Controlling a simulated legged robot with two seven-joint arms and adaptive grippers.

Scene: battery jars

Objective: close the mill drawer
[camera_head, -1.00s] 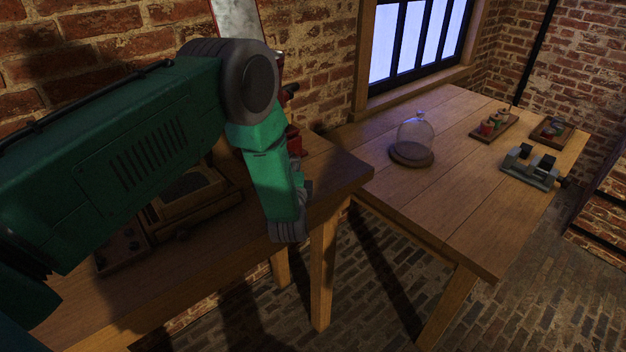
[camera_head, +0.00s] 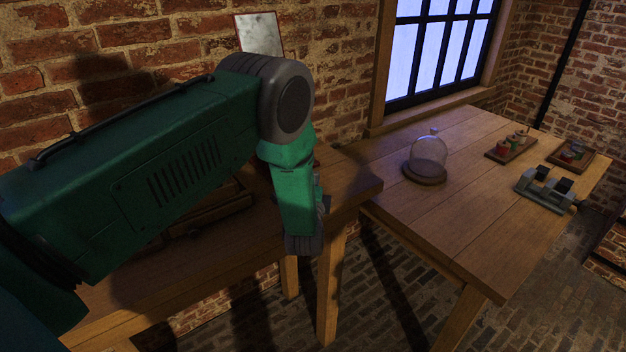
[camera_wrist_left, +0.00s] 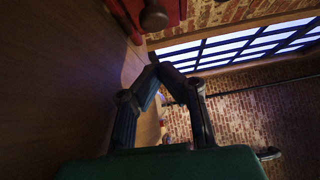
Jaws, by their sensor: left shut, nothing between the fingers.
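The red mill (camera_wrist_left: 176,10) shows at the top of the left wrist view, with a dark round knob (camera_wrist_left: 154,18) on it. In the head view my left arm hides nearly all of the mill, and I cannot tell how far its drawer stands out. My left gripper (camera_head: 304,244) points down by the near table's right end in the head view. In the left wrist view its fingers (camera_wrist_left: 163,72) come together, shut and empty, apart from the knob. My right gripper is not in view.
The near wooden table (camera_head: 255,255) bears a wooden tray (camera_head: 215,208), partly behind my arm. The far table (camera_head: 465,185) holds a glass dome (camera_head: 429,154), two small trays (camera_head: 511,147) (camera_head: 572,156) of jars and a grey metal device (camera_head: 545,188). A brick wall stands behind.

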